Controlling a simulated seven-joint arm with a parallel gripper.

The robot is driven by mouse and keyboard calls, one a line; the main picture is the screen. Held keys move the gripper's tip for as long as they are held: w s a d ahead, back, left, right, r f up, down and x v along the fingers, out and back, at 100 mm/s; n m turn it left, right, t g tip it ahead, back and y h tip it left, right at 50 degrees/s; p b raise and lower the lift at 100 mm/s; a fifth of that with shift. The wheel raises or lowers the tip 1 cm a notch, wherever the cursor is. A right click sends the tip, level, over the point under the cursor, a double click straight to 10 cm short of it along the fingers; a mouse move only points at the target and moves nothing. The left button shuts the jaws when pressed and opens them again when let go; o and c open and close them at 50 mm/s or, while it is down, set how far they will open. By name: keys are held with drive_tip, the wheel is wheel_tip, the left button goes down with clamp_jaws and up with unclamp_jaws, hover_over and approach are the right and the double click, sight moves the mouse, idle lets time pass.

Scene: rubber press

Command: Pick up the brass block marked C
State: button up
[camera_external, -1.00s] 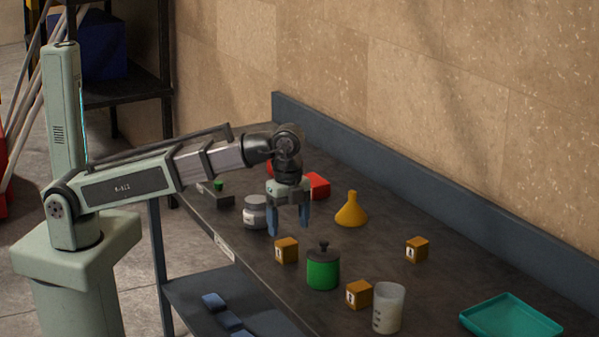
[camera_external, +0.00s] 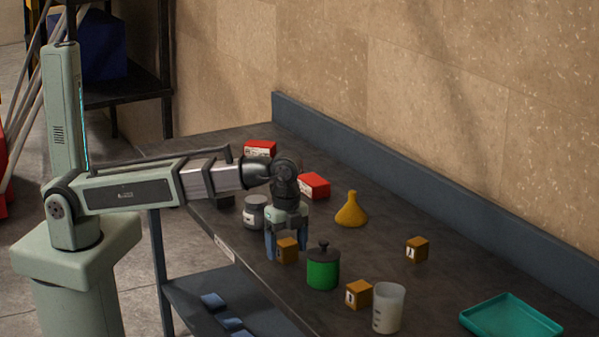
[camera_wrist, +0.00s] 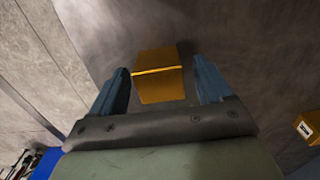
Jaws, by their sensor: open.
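Three brass blocks lie on the dark bench: one (camera_external: 287,251) at my gripper, one (camera_external: 359,294) near the front, one (camera_external: 417,249) farther right. Each has a white label, but I cannot read the letters for sure. My gripper (camera_external: 286,246) points down with its blue fingers low around the nearest block. In the wrist view that block (camera_wrist: 158,84) sits between the two open fingers (camera_wrist: 162,76), with a gap visible on each side. Its label does not show there. Another labelled block (camera_wrist: 308,127) is at the right edge of that view.
A green jar (camera_external: 323,270) with a dark lid stands close right of the gripper. A grey jar (camera_external: 255,212) is behind left. A yellow funnel (camera_external: 351,211), red boxes (camera_external: 314,186), a clear beaker (camera_external: 388,308) and a teal tray (camera_external: 510,317) also stand on the bench.

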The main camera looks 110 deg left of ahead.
drive_tip(key=shift+c, duration=0.2)
drive_tip(key=c, duration=1.4)
